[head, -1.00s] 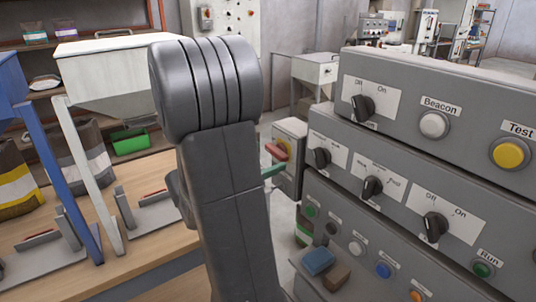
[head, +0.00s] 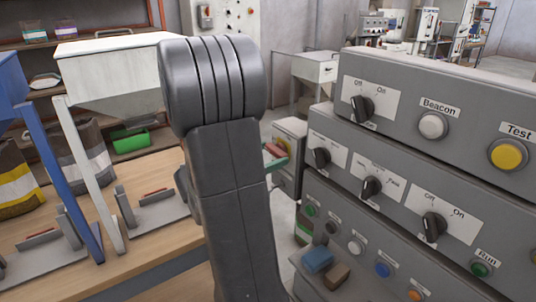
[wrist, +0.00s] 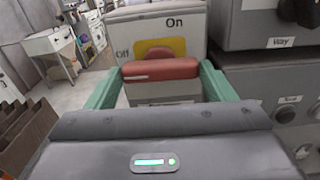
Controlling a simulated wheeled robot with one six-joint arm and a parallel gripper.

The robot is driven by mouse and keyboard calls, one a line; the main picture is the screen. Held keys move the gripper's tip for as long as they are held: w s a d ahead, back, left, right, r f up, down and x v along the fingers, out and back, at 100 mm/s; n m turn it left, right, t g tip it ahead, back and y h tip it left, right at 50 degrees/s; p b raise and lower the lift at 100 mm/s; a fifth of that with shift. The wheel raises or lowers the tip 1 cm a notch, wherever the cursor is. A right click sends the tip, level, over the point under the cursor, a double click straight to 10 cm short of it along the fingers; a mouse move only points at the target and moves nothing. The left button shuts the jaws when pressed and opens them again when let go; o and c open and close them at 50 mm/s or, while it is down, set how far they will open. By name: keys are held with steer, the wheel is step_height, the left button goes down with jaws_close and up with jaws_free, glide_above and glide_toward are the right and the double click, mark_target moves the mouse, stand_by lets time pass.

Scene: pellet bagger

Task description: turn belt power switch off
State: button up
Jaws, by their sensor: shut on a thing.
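The belt power switch is a pale grey box with a red handle (wrist: 160,69) on a yellow plate (wrist: 176,46), shown in the wrist view. "On" is printed above the plate and "Off" to its left. The handle lies level across the picture. My gripper (wrist: 162,76) has its green fingers on either side of the handle and is shut on it. In the head view the switch box (head: 291,141) is partly hidden behind my dark arm. Only part of the red handle (head: 275,150) and a green finger show there.
Stacked grey control panels (head: 400,150) with knobs and buttons stand close on the right. A wooden bench (head: 150,245) with a white hopper (head: 115,70) is on the left. A blue block (head: 317,260) and a brown block (head: 336,275) lie at the front of the panels.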

stand_by(0.3)
steer(key=o, duration=1)
steer(key=b+v, duration=0.1)
steer(key=v, duration=1.2)
steer(key=shift+s+a, duration=0.25)
steer(key=shift+a, duration=0.1)
steer(key=shift+d, duration=0.1)
steer(key=p+x, duration=0.1)
steer(key=x, duration=1.2)
steer(key=shift+w+d, duration=0.2)
steer(key=shift+d, duration=0.05)
